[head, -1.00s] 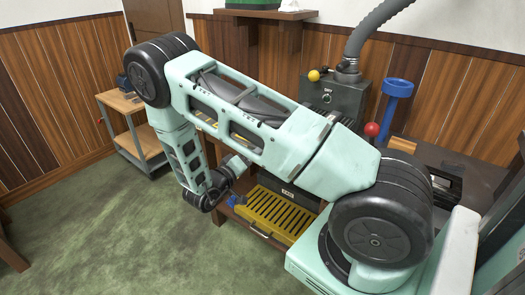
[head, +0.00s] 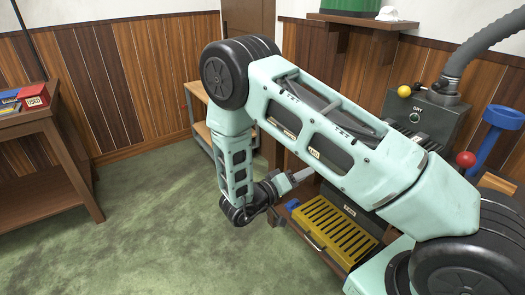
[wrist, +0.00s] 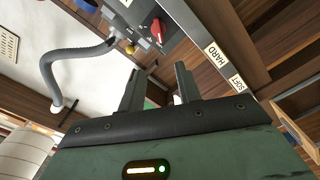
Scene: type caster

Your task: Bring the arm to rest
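My arm is raised and bent, its forearm hanging down in the head view. My gripper (head: 306,173) points right and is partly hidden behind my upper link. In the wrist view the two fingers (wrist: 160,84) stand apart, with no object held between them.
A machine (head: 428,115) with a yellow knob, a red ball knob (head: 466,159) and a blue funnel-like part (head: 498,127) stands at right. A yellow slotted tray (head: 328,227) lies below my arm. A table (head: 35,125) with boxes stands at far left. Green floor is clear between.

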